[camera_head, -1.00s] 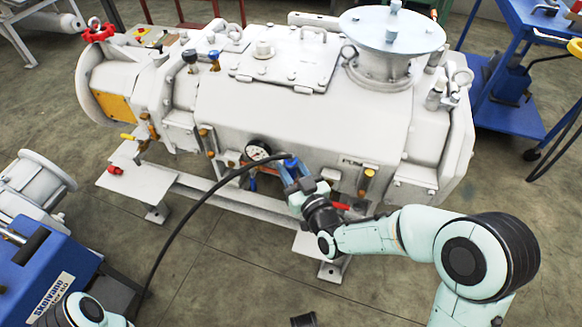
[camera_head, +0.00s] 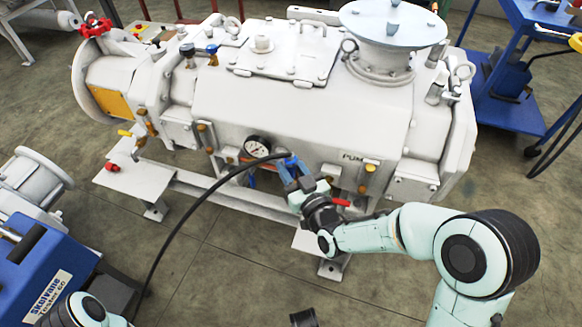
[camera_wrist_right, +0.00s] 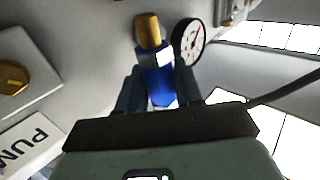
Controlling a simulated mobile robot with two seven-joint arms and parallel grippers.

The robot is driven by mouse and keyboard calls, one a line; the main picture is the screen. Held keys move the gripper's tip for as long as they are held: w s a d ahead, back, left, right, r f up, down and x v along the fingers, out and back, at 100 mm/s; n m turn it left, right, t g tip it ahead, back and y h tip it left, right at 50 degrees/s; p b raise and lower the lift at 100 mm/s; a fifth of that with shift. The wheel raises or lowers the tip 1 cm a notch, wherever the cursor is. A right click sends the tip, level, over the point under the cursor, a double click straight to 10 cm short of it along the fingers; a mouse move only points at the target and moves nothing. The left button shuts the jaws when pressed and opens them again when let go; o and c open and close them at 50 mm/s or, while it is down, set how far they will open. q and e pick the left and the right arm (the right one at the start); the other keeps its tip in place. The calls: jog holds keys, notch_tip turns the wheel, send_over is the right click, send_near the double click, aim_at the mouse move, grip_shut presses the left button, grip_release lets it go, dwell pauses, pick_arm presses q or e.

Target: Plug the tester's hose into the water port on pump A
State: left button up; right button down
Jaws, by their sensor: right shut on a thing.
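Pump A (camera_head: 300,110) is the large white machine, with a partly hidden "PUM" label (camera_head: 352,156). My right gripper (camera_head: 289,168) is at its front, right of the round gauge (camera_head: 257,146). It is shut on the blue end (camera_wrist_right: 158,82) of the black hose (camera_head: 190,216). In the right wrist view, a brass piece (camera_wrist_right: 148,30) lies in line with the blue end, close to the pump wall. I cannot tell whether the brass piece belongs to the hose or the pump. The tester (camera_head: 40,270) is the blue machine at lower left.
A red-handled valve (camera_head: 340,202) is close to the right of my right gripper. A yellow-topped brass fitting (camera_head: 368,176) is farther right. The hose hangs in an arc over open floor. A blue cart (camera_head: 505,85) stands at upper right.

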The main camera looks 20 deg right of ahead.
jog(key=shift+b, duration=0.7)
dwell(0.9)
jog(key=shift+f, duration=0.6)
jog(key=shift+f, duration=0.3)
jog(key=shift+f, duration=0.65)
jog(key=c, duration=0.7)
grip_release()
jog(key=shift+o, duration=0.2)
